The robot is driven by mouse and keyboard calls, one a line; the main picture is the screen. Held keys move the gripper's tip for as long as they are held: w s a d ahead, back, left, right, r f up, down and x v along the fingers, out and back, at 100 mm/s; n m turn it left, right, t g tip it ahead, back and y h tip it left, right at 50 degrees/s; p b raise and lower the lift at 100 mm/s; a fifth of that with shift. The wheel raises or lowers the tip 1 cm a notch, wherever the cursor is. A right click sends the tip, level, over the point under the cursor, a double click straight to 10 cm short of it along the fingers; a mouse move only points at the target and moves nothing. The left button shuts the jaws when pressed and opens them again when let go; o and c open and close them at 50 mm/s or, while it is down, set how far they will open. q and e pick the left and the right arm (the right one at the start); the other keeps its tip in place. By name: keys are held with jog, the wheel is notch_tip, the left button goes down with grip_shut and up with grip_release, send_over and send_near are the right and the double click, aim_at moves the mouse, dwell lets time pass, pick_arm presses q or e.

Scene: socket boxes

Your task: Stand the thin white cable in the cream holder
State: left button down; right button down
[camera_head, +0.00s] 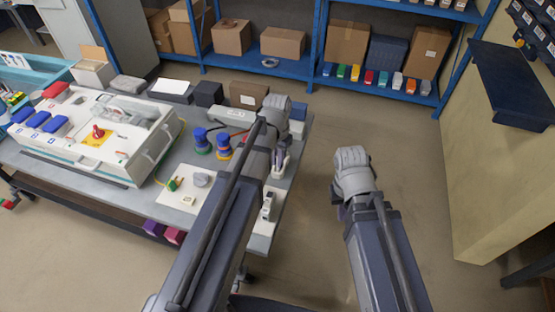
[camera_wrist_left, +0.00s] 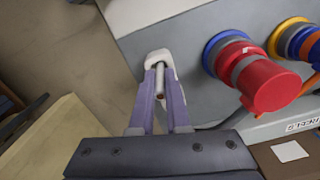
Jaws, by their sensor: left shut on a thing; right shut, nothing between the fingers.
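My left gripper (camera_head: 281,160) points down over the right end of the grey table, and its purple fingers also show in the left wrist view (camera_wrist_left: 162,80). They are shut on the thin white cable (camera_wrist_left: 160,82), a short pale rod with a copper-coloured end. A cream-white piece, apparently the holder (camera_wrist_left: 159,57), lies just beyond the fingertips and meets the cable's far end. I cannot tell whether the cable sits inside it. My right gripper (camera_head: 342,208) is shut and empty over the floor, right of the table; its fingertips are mostly hidden.
A large white socket box (camera_head: 110,125) fills the table's left. A small white fitting (camera_head: 267,206) stands near the right edge. The floor beyond is clear.

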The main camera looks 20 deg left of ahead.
pick_arm(q)
jog(key=shift+f+b, duration=0.3)
jog(key=shift+f, duration=0.15)
jog(key=c, duration=0.8)
grip_release()
notch_tip(320, 180, up, 15)
jog(key=p, duration=1.5)
jog(key=shift+f, duration=0.1)
